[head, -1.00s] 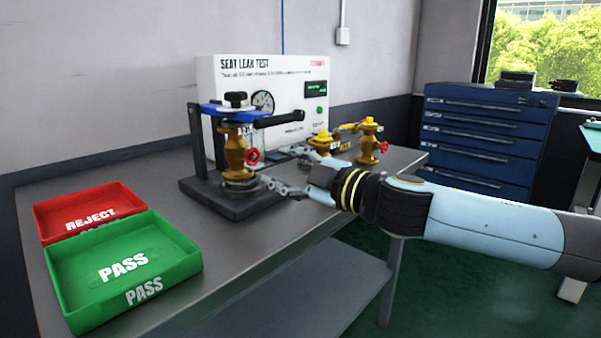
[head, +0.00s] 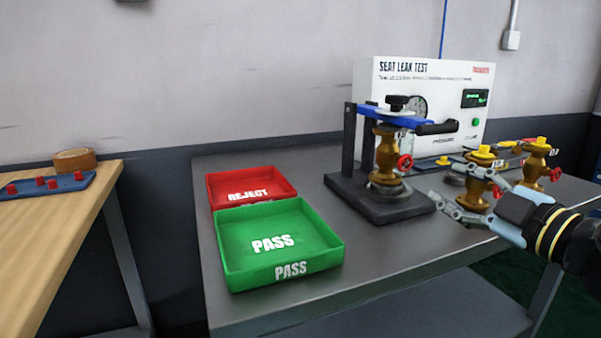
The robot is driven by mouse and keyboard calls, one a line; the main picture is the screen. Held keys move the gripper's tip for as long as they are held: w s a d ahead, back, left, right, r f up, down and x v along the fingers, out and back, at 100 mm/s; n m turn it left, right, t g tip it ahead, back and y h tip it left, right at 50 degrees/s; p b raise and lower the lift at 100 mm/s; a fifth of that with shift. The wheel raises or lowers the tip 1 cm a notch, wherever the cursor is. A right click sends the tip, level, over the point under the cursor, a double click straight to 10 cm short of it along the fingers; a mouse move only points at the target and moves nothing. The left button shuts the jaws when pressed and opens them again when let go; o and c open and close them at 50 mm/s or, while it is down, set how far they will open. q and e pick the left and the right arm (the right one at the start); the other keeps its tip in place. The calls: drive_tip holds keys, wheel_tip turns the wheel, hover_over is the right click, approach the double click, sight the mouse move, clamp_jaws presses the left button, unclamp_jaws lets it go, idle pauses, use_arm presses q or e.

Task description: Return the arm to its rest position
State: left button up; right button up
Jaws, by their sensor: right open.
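My right gripper (head: 462,202) comes in from the right edge. It is open and empty, with its fingers pointing left over the right part of the grey bench (head: 385,262). It is apart from the test stand (head: 382,205). A brass valve (head: 388,155) with a red handwheel stands upright in the stand, under the blue clamp arm (head: 393,117) with its black handle. Another brass valve (head: 483,165) stands behind my right gripper and is partly hidden by it. A third brass valve (head: 536,160) stands farther right. My left gripper is not in view.
The white seat leak tester (head: 440,80) stands at the back of the bench. The empty green PASS tray (head: 290,270) and empty red REJECT tray (head: 250,187) are at the bench's left. A wooden table (head: 50,235) with a blue rack (head: 45,187) stands farther left.

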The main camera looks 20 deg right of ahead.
drive_tip(key=s+d+f+m+g+h, duration=0.3)
drive_tip(key=s+f+m+g+h, duration=0.45)
drive_tip(key=s+f+m, duration=0.3)
drive_tip(key=s+a+f+g+y, duration=0.5)
drive_tip(key=s+a+f+g, duration=0.35)
drive_tip(key=s+a, duration=0.5)
drive_tip(key=s+d+f+p, duration=0.1)
drive_tip(key=s+d+f, duration=0.1)
drive_tip(key=f, duration=1)
drive_tip(key=s+d+f, duration=0.1)
drive_tip(key=s+f, duration=0.1)
drive_tip(key=f, duration=1.1)
drive_tip(key=s+f, duration=0.6)
drive_tip(key=s, duration=0.3)
drive_tip(key=s+d+f+m+g+p, duration=0.1)
drive_tip(key=s+f, duration=0.6)
drive_tip(key=s, duration=0.2)
drive_tip(key=shift+d+f+g, duration=0.15)
drive_tip(key=shift+f+g, duration=0.1)
drive_tip(key=shift+g, duration=0.05)
